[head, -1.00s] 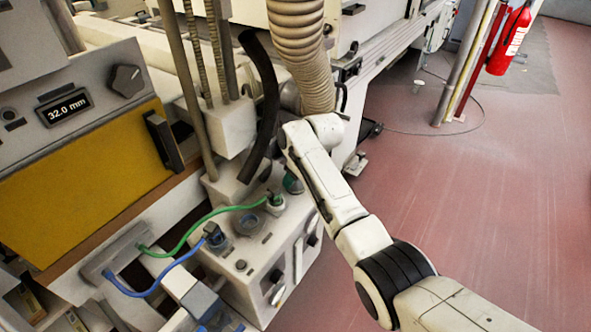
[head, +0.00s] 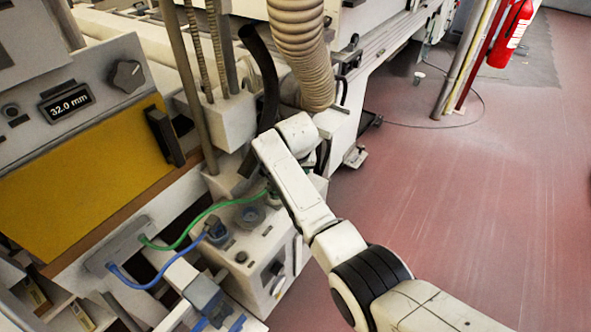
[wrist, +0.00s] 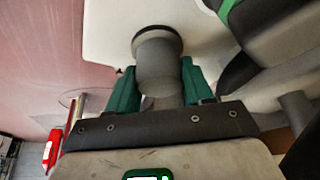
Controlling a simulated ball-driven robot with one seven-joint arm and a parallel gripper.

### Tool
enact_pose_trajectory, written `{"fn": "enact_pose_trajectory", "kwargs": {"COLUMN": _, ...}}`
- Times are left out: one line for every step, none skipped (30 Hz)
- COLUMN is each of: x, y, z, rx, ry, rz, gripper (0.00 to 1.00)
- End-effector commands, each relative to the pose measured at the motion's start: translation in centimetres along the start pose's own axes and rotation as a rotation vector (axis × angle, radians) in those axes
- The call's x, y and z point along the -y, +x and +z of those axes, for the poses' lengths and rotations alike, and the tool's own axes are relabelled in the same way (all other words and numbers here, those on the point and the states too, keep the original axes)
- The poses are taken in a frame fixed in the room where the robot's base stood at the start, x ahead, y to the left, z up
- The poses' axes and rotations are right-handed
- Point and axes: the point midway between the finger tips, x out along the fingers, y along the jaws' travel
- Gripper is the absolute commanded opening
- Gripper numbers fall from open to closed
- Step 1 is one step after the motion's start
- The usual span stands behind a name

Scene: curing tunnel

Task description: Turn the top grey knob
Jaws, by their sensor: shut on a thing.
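A grey cylindrical knob (wrist: 158,62) with a dark collar stands out from a white surface in the wrist view. My gripper (wrist: 160,92) has its two green fingers on either side of this knob and is shut on it. In the head view my arm's end hangs over the white control box (head: 238,262), and the fingers are hidden behind my arm. Another dark grey knob (head: 127,77) sits on the upper left panel, beside the 32.0 mm display (head: 66,101), untouched.
A green cable (head: 203,218) and a blue cable (head: 160,280) run to the box top, close to my arm. A ribbed beige hose (head: 300,50) and a black hose (head: 264,85) hang behind. A fire extinguisher (head: 511,35) stands far right. The red floor (head: 470,200) is mostly clear.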

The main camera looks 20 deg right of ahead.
Motion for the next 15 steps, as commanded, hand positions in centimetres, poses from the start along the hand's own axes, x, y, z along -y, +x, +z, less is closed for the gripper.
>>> {"fn": "enact_pose_trajectory", "kwargs": {"x": 0.04, "y": 0.02, "z": -0.03, "rx": -0.001, "ry": 0.014, "rz": 0.005, "gripper": 0.21}}
{"fn": "enact_pose_trajectory", "kwargs": {"x": 0.04, "y": 0.01, "z": -0.03, "rx": -0.001, "ry": 0.023, "rz": 0.009, "gripper": 0.21}}
{"fn": "enact_pose_trajectory", "kwargs": {"x": 0.03, "y": 0.00, "z": -0.04, "rx": -0.001, "ry": 0.032, "rz": 0.013, "gripper": 0.21}}
{"fn": "enact_pose_trajectory", "kwargs": {"x": 0.03, "y": 0.00, "z": -0.04, "rx": -0.001, "ry": 0.038, "rz": 0.016, "gripper": 0.21}}
{"fn": "enact_pose_trajectory", "kwargs": {"x": 0.03, "y": 0.00, "z": -0.03, "rx": 0.000, "ry": 0.043, "rz": 0.018, "gripper": 0.21}}
{"fn": "enact_pose_trajectory", "kwargs": {"x": 0.04, "y": 0.00, "z": -0.03, "rx": 0.000, "ry": 0.049, "rz": 0.020, "gripper": 0.21}}
{"fn": "enact_pose_trajectory", "kwargs": {"x": 0.04, "y": -0.01, "z": -0.03, "rx": 0.000, "ry": 0.053, "rz": 0.021, "gripper": 0.21}}
{"fn": "enact_pose_trajectory", "kwargs": {"x": 0.04, "y": -0.01, "z": -0.03, "rx": 0.000, "ry": 0.056, "rz": 0.022, "gripper": 0.21}}
{"fn": "enact_pose_trajectory", "kwargs": {"x": 0.04, "y": -0.01, "z": -0.02, "rx": 0.000, "ry": 0.058, "rz": 0.023, "gripper": 0.21}}
{"fn": "enact_pose_trajectory", "kwargs": {"x": 0.04, "y": -0.01, "z": -0.02, "rx": 0.000, "ry": 0.059, "rz": 0.024, "gripper": 0.21}}
{"fn": "enact_pose_trajectory", "kwargs": {"x": 0.04, "y": -0.01, "z": -0.03, "rx": 0.000, "ry": 0.060, "rz": 0.024, "gripper": 0.21}}
{"fn": "enact_pose_trajectory", "kwargs": {"x": 0.04, "y": -0.02, "z": -0.03, "rx": 0.000, "ry": 0.061, "rz": 0.024, "gripper": 0.21}}
{"fn": "enact_pose_trajectory", "kwargs": {"x": 0.04, "y": -0.02, "z": -0.03, "rx": 0.000, "ry": 0.061, "rz": 0.024, "gripper": 0.21}}
{"fn": "enact_pose_trajectory", "kwargs": {"x": 0.04, "y": -0.02, "z": -0.03, "rx": 0.000, "ry": 0.061, "rz": 0.024, "gripper": 0.21}}
{"fn": "enact_pose_trajectory", "kwargs": {"x": 0.03, "y": -0.02, "z": -0.03, "rx": 0.000, "ry": 0.061, "rz": 0.024, "gripper": 0.21}}
